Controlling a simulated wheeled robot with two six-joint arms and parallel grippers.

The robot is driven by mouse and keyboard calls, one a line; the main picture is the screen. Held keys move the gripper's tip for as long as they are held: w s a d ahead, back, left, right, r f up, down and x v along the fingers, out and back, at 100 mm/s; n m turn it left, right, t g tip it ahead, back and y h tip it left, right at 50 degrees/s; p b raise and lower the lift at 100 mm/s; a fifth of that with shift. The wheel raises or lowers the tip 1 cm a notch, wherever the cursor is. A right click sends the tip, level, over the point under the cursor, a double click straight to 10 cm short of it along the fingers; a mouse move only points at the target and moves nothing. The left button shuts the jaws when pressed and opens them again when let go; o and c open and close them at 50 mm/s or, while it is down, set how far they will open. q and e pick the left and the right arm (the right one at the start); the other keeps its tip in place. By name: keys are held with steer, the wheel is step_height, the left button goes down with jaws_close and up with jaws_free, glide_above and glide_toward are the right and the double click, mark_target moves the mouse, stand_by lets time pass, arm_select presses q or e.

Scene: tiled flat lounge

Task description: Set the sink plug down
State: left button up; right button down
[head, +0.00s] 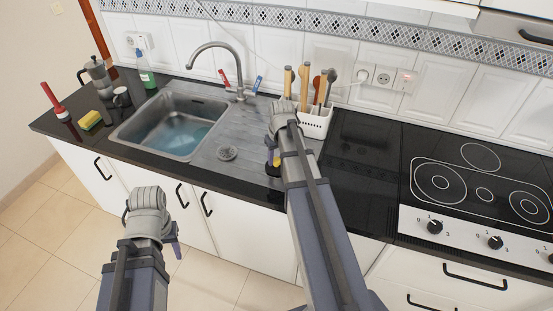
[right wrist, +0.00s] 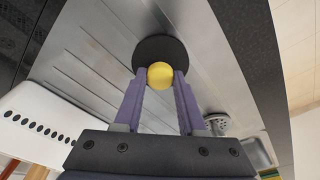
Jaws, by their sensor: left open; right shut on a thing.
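The sink plug is a black disc with a round yellow knob (right wrist: 160,75), seen in the right wrist view. My right gripper (right wrist: 160,84) is shut on the knob, one finger on each side. The disc (right wrist: 153,50) is over the ribbed metal drainboard (right wrist: 100,60); I cannot tell whether it touches. In the head view my right gripper (head: 276,146) is near the drainboard's right front edge, and the plug (head: 276,160) is partly hidden by my arm. My left gripper (head: 150,222) is open and empty in front of the cabinets.
A grey round strainer (head: 227,153) lies on the drainboard left of the plug. The sink basin (head: 165,138) holds water. A white utensil holder (head: 315,126) stands close behind my right gripper. The hob (head: 480,185) is further right. The black counter (head: 350,170) between has room.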

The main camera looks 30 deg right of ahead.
mark_target(279, 169)
steer(key=shift+c, duration=2.4)
jaws_free()
steer(key=shift+f, duration=0.1)
step_height(279, 169, up, 12)
steer(key=s+p, duration=0.1)
steer(key=p, duration=1.1)
steer(key=shift+s, duration=0.4)
steer(key=s+a+n, duration=0.1)
steer(key=s+a, duration=0.3)
steer(key=a, duration=0.6)
steer(key=s+a+n+g, duration=0.1)
steer(key=s+a, duration=0.4)
steer(key=a, duration=0.5)
steer(key=s+a+n+g+h, duration=0.1)
steer(key=s+a, duration=0.4)
steer(key=a, duration=0.5)
steer(key=shift+n, duration=0.9)
steer(key=shift+s, duration=0.1)
